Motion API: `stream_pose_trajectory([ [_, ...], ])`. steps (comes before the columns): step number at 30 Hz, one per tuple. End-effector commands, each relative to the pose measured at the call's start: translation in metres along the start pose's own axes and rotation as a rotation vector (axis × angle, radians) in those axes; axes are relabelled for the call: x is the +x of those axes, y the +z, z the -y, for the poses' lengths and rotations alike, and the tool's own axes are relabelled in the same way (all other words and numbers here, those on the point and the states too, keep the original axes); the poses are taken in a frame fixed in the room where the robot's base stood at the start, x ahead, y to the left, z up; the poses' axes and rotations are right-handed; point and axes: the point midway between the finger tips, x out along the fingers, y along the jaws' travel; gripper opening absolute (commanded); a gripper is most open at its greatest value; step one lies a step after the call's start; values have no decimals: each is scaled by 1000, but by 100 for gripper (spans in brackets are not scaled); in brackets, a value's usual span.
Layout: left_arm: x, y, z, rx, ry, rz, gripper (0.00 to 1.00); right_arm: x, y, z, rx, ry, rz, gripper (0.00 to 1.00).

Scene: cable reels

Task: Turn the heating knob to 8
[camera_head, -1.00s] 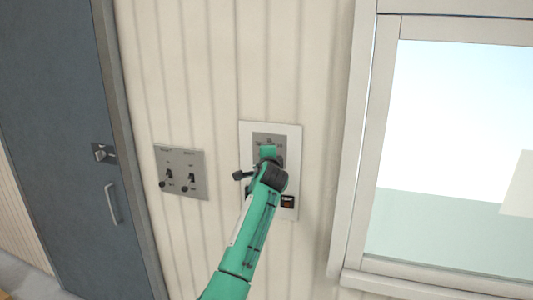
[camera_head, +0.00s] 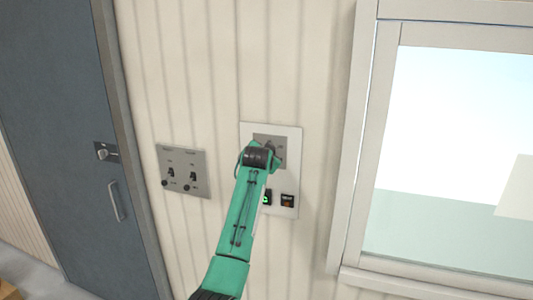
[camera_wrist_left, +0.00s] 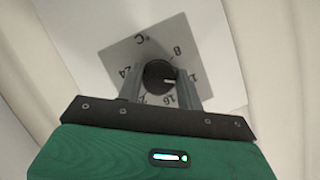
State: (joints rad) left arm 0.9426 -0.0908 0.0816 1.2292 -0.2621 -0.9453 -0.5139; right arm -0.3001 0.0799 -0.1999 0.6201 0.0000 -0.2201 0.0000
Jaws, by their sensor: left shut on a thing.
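The heating knob (camera_wrist_left: 154,74) is a round black dial with a white mark, on a grey plate (camera_wrist_left: 118,50) printed with °C and numbers. In the left wrist view the mark points right, near a partly hidden number between 8 and 16. My left gripper (camera_wrist_left: 160,80) is shut on the knob, one finger on each side. In the head view my left arm (camera_head: 242,205) reaches up to the panel, and its wrist covers the knob and much of the grey dial plate (camera_head: 270,138). My right gripper is not in view.
A window (camera_head: 450,140) is to the right.

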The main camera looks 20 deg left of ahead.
Motion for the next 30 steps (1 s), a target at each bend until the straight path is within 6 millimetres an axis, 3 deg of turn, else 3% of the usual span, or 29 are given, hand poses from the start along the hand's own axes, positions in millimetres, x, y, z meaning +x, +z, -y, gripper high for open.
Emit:
stream_pose_trajectory([
  [13,1,3,0,-390,164,-11,14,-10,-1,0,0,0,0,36],
  [30,2,6,-2,-849,355,-28,14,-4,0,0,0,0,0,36],
])
